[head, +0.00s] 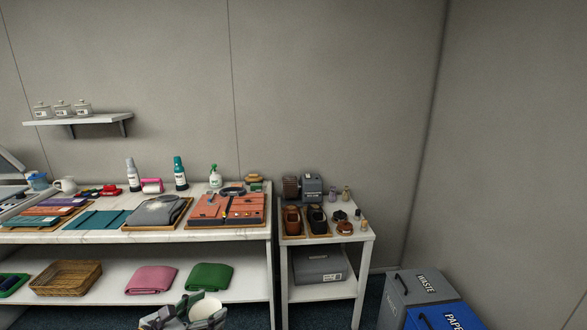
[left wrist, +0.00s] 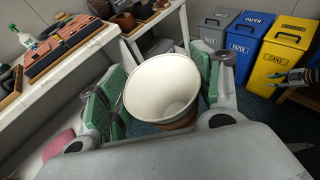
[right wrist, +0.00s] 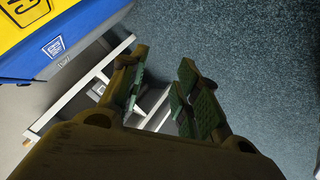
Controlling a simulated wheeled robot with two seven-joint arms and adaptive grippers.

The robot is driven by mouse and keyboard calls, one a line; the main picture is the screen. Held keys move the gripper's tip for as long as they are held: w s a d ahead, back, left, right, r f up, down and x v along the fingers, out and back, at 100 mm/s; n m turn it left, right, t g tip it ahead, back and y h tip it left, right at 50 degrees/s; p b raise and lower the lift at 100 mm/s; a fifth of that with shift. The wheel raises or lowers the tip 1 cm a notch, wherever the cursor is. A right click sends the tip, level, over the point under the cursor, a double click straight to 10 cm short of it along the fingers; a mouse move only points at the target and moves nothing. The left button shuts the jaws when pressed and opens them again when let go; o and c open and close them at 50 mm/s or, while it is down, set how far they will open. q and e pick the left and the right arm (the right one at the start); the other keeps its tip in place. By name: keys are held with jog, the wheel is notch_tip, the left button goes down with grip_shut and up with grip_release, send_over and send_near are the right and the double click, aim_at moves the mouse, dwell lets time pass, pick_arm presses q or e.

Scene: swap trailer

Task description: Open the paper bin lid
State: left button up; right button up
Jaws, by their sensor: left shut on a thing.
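The blue paper bin (head: 432,322) stands at the lower right of the head view, partly cut off. Its lid, marked PAPER, is down and has a dark handle. My left gripper (head: 190,318) is shut on a white cup (left wrist: 163,85) with a brown lower part. The cup is held open end toward the wrist camera. My right gripper (right wrist: 160,90) is open and empty above the floor, with the blue bin (right wrist: 55,45) and a yellow bin at upper left.
A grey waste bin (head: 418,285) stands left of the paper bin, and a yellow cans bin (left wrist: 283,55) right of it. A small white side table (head: 350,237) with shoes and bottles stands beside the long white counter (head: 100,234). Blue carpet lies in front of the bins.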

pick_arm(q)
jog(key=shift+a+r+n+y+p, duration=0.2)
jog(key=shift+r+n+y+p, duration=0.1)
jog(key=shift+r+p, duration=0.55)
jog(key=shift+a+r+n+t+p, duration=0.2)
jog(key=shift+r+n+t+p, duration=0.1)
jog(key=shift+r+p, duration=0.3)
jog(key=shift+r, duration=0.1)
pick_arm(e)
jog(key=s+a+f+m+g, duration=0.2)
jog(key=s+f, duration=0.1)
jog(key=s, duration=0.8)
jog(key=s+a+f+m+g, duration=0.1)
jog(key=s+a+f+g, duration=0.1)
jog(key=s, duration=0.9)
jog(key=s+a+f+m+g+h, duration=0.1)
jog(key=s+f, duration=0.4)
jog(key=s, duration=0.6)
jog(key=a+m+g, duration=0.1)
jog(key=a+g, duration=0.1)
jog(key=shift+m+g, duration=0.3)
jog(key=shift+w, duration=0.2)
